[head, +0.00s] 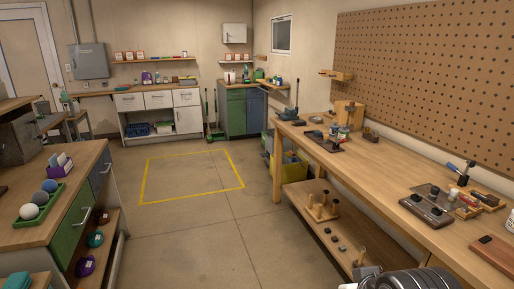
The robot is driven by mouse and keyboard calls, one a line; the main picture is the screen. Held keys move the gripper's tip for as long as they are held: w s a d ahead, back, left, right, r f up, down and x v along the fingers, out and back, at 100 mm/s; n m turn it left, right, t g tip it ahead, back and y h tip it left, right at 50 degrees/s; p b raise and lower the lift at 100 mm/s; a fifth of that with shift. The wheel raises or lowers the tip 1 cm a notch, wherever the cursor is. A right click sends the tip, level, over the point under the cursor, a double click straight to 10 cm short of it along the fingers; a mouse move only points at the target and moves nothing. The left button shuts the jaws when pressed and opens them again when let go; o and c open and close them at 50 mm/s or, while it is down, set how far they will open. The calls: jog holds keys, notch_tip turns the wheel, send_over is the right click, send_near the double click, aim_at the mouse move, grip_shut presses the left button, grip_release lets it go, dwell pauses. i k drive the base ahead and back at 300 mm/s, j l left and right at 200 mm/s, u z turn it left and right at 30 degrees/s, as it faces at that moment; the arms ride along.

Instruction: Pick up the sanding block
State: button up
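I cannot single out the sanding block with certainty. A reddish-brown flat block (495,251) lies at the near right end of the long wooden workbench (405,205) and is cut by the right picture edge. Several small blocks and tools lie farther along that bench, too small to identify. A grey, ringed part of my own arm shows at the bottom right, in front of the bench. My gripper's fingers are not visible.
A dark board with black knobs (426,209) lies on the bench near a blue-handled tool (460,171). A lower shelf (318,222) holds wooden pegs. A green tray of balls (40,207) sits on the left cabinet. The floor between, with a yellow outline (192,178), is clear.

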aim_at(317, 134)
jog(key=i+z, duration=0.1)
jog(key=i, duration=0.5)
jog(key=i+j+z, duration=0.1)
jog(key=i, duration=0.45)
jog(key=i+j+z, duration=0.1)
jog(key=i, duration=0.5)
jog(key=i+j+z, duration=0.15)
jog(key=i, duration=0.4)
jog(key=i+j+z, duration=1.4)
jog(key=k+j, duration=0.05)
jog(key=j, duration=0.05)
